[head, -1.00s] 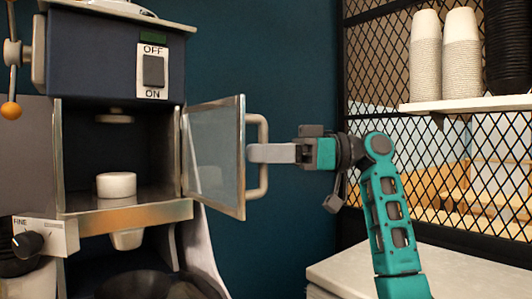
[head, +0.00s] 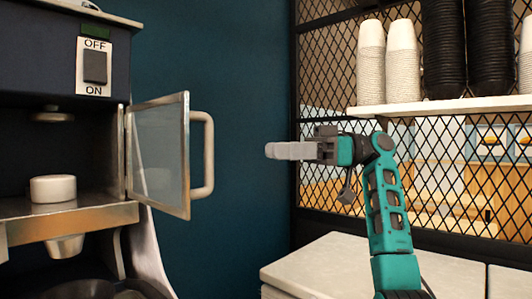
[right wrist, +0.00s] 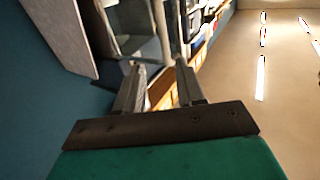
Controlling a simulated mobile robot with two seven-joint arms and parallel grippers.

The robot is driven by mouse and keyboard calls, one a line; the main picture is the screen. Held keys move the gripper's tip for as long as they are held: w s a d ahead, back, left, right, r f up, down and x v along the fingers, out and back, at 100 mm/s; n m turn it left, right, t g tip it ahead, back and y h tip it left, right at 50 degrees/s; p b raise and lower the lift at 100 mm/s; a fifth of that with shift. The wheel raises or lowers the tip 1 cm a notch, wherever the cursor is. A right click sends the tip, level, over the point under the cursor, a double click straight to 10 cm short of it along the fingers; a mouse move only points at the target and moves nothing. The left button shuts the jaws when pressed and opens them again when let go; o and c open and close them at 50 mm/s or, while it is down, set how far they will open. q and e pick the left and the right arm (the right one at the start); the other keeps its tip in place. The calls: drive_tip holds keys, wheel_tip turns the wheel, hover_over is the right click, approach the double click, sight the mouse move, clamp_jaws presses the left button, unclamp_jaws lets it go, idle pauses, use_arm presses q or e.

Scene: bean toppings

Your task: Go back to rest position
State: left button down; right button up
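My right gripper (head: 272,151) is in the middle of the head view, in the air to the right of the open machine door (head: 158,155). It is apart from the door's handle (head: 208,155). In the right wrist view its two fingers (right wrist: 160,82) stand apart with nothing between them. My teal right arm rises from the bottom right of the head view. My left gripper is not in view.
A dark blue machine (head: 40,45) with an on/off switch (head: 95,66) stands at the left, with a white round piece (head: 53,188) inside. A white counter (head: 340,262) lies below my right arm. A shelf (head: 440,106) with stacked cups (head: 371,62) hangs before a mesh wall.

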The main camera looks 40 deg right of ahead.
drive_tip(key=shift+f, duration=0.1)
idle(0.5)
drive_tip(key=w+a+f+m+t+h, duration=0.2)
drive_tip(key=w+f+m+h, duration=0.15)
drive_tip(key=w+f, duration=0.45)
drive_tip(key=w+a+f+m+t+h, duration=0.2)
drive_tip(key=w+f+m, duration=0.15)
drive_tip(key=f, duration=0.85)
wheel_tip(320, 180, down, 18)
drive_tip(key=a+f+m+h, duration=0.1)
drive_tip(key=a+m+h, duration=0.2)
drive_tip(key=m+h, duration=0.1)
drive_tip(key=s+a+f+m+h+p, duration=0.1)
drive_tip(key=s+a+f+h, duration=0.1)
drive_tip(key=s+f, duration=0.45)
drive_tip(key=s+a+f+h, duration=0.2)
drive_tip(key=s+f, duration=0.2)
drive_tip(key=f, duration=0.6)
drive_tip(key=s+a+f, duration=0.2)
drive_tip(key=s+a, duration=0.1)
drive_tip(key=s, duration=0.5)
drive_tip(key=s+a+f+h, duration=0.1)
drive_tip(key=s+a+f, duration=0.2)
drive_tip(key=s, duration=0.5)
drive_tip(key=shift+f+n+t, duration=0.2)
drive_tip(key=shift+n+t, duration=0.1)
drive_tip(key=shift+n, duration=0.1)
